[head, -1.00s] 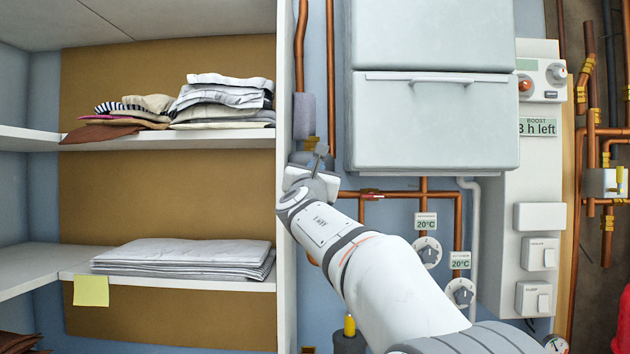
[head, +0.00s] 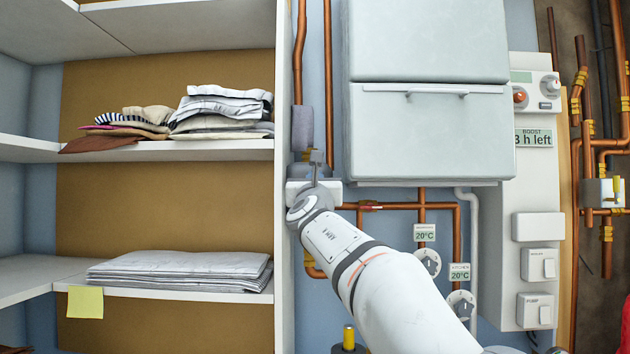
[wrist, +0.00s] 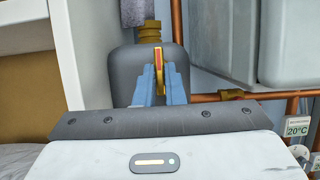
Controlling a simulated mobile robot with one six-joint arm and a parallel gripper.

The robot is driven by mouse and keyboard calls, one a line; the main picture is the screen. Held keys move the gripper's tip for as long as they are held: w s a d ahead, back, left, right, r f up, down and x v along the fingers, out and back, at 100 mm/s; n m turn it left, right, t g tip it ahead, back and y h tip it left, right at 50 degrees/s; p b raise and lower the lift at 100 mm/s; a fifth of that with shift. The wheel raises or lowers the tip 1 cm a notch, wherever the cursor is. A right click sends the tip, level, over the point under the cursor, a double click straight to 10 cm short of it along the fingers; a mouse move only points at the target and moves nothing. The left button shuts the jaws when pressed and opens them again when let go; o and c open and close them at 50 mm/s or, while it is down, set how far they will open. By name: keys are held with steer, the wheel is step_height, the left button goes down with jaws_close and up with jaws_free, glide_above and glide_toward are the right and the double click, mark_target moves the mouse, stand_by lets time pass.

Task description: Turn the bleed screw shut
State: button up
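A narrow upright brass key with a red face (wrist: 158,62) stands in front of a rounded grey vessel (wrist: 122,72) in the wrist view. It looks like the bleed screw, though no label shows. My gripper (wrist: 159,72) has its two blue-grey fingers on either side of the key, close against it, and appears shut on it. In the head view, my gripper (head: 316,158) is beside the shelf's right upright, in front of the vessel (head: 298,170). The key itself is hidden there by my gripper.
The white shelf upright (head: 284,230) is close on the left. A large white cabinet (head: 430,130) hangs to the right. Copper pipes (head: 422,208) and dials (head: 428,262) lie below it. Folded linen (head: 180,268) lies on the shelves. A yellow-topped fitting (head: 348,337) stands lower down.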

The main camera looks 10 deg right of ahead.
steer(key=o, duration=0.5)
steer(key=shift+c, duration=0.2)
steer(key=b+v, duration=0.2)
steer(key=v, duration=0.6)
steer(key=shift+w, duration=0.1)
